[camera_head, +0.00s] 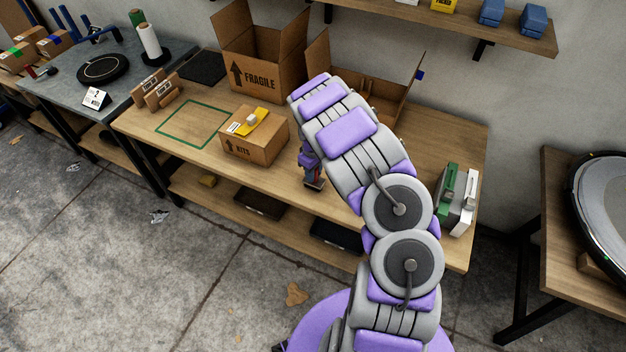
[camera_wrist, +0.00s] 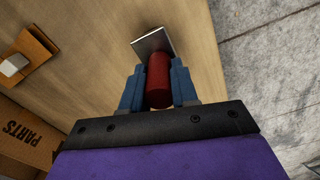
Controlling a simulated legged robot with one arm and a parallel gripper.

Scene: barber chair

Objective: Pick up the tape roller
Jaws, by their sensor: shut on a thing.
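In the wrist view, the tape roller shows as a red cylindrical handle (camera_wrist: 159,78) with a flat grey-white plate (camera_wrist: 153,42) at its far end. The blue fingers of my gripper (camera_wrist: 158,92) are shut on the handle from both sides. In the head view, my gripper (camera_head: 312,168) points down at the workbench's front edge, right of a small labelled carton. The tape roller is small and mostly hidden there. I cannot tell whether it touches the bench top.
The workbench (camera_head: 140,122) holds the small carton (camera_head: 262,145) with a yellow item (camera_head: 248,121) on top, a large open FRAGILE box (camera_head: 262,55) behind, and green-and-white items (camera_head: 458,200) at the right end. A shelf (camera_head: 450,22) hangs above. The floor in front is mostly clear.

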